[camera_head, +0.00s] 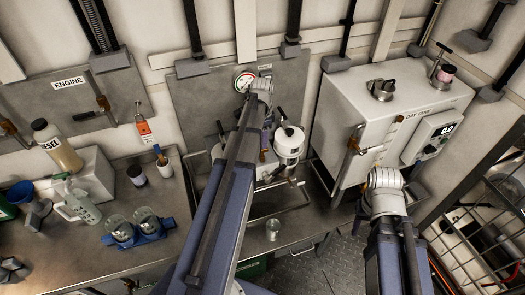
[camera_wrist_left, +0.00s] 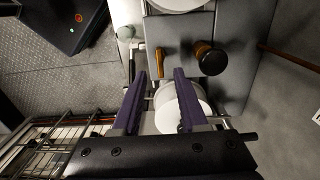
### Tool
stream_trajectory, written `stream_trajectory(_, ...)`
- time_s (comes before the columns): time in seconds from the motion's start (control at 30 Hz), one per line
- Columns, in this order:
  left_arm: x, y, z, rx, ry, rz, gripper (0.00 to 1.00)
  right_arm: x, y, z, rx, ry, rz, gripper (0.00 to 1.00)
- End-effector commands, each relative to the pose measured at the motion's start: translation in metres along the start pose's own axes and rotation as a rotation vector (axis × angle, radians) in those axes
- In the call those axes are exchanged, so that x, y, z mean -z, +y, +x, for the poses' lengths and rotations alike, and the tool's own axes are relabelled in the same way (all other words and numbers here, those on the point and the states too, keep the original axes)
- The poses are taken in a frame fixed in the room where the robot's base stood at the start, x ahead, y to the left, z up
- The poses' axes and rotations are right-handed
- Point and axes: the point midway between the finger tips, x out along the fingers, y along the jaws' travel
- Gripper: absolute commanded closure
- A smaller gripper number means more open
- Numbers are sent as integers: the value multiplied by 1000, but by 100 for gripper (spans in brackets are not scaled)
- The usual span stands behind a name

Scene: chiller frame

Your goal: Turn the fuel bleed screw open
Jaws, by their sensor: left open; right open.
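My left gripper (camera_head: 266,140) is at the fuel filter assembly, partly hidden by my own arm in the head view. In the left wrist view its two purple fingers (camera_wrist_left: 168,74) are apart with nothing held between them. A white canister (camera_wrist_left: 168,108) shows behind and between the fingers. I cannot tell which part is the fuel bleed screw. A white canister (camera_head: 289,143) stands right of my left arm in the head view. My right gripper's jaws are hidden.
The white day tank (camera_head: 385,105) stands right of the filter, with my right arm in front of it. Bottles and jars, including a diesel bottle (camera_head: 58,148), stand on the left bench. A metal cup (camera_head: 272,228) is at the bench front.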

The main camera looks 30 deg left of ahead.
Motion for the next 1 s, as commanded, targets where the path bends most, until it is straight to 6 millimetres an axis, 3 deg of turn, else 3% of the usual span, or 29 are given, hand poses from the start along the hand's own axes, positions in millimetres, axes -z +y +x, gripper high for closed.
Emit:
stream_trajectory(0.03,0,0,14,0,0,0,57,1,-1,14,0,0,0,50)
stream_trajectory(0.3,0,0,43,0,0,0,57,2,-4,42,0,0,1,50)
stream_trajectory(0.67,0,0,45,0,0,0,57,3,-4,44,0,0,1,50)
stream_trajectory(1.0,0,0,45,0,0,0,94,3,-4,44,0,0,1,50)
